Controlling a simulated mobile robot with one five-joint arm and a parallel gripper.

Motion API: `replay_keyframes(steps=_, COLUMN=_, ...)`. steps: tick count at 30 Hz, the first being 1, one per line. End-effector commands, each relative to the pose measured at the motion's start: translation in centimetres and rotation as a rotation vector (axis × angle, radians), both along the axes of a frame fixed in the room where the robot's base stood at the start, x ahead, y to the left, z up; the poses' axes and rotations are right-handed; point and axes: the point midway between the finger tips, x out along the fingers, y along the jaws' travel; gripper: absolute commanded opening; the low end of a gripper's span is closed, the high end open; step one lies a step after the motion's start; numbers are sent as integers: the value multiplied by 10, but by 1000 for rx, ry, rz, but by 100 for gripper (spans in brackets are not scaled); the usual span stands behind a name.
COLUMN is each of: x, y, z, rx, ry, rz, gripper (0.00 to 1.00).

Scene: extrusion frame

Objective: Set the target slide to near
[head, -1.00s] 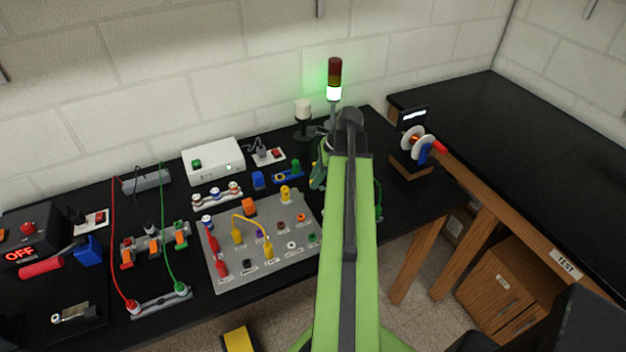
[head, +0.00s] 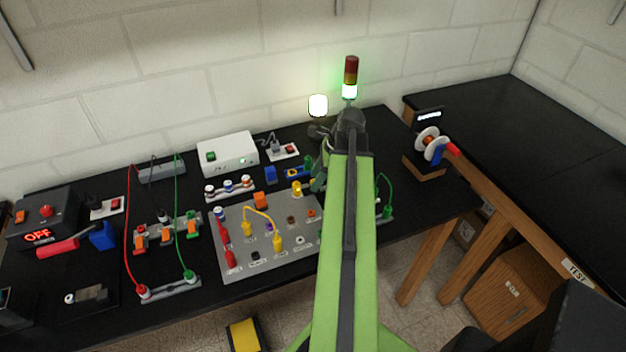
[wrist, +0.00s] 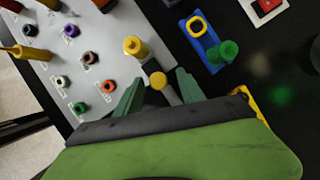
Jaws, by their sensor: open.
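No label reading "target" or "near" is legible, so I cannot tell for sure which part is the target slide. A blue block (wrist: 203,41) with a yellow ring and a green knob (wrist: 228,49) lies to the right. In the head view my arm hides the fingertips and knob.
A grey socket board (head: 285,262) with several plugs and a yellow cable lies left of my arm. A white box (head: 228,155) and lit white lamp (head: 318,105) stand behind. A signal tower (head: 350,78) glows green. A spool stand (head: 427,145) stands right.

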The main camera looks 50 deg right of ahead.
Motion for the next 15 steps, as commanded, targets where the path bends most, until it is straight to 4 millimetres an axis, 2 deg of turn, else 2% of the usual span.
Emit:
replay_keyframes(steps=5, x=-3, y=-2, z=13, rx=0, ry=1, rz=-1, gripper=46)
replay_keyframes(steps=15, x=-24, y=-22, z=90, rx=0, ry=1, rz=-3, gripper=46)
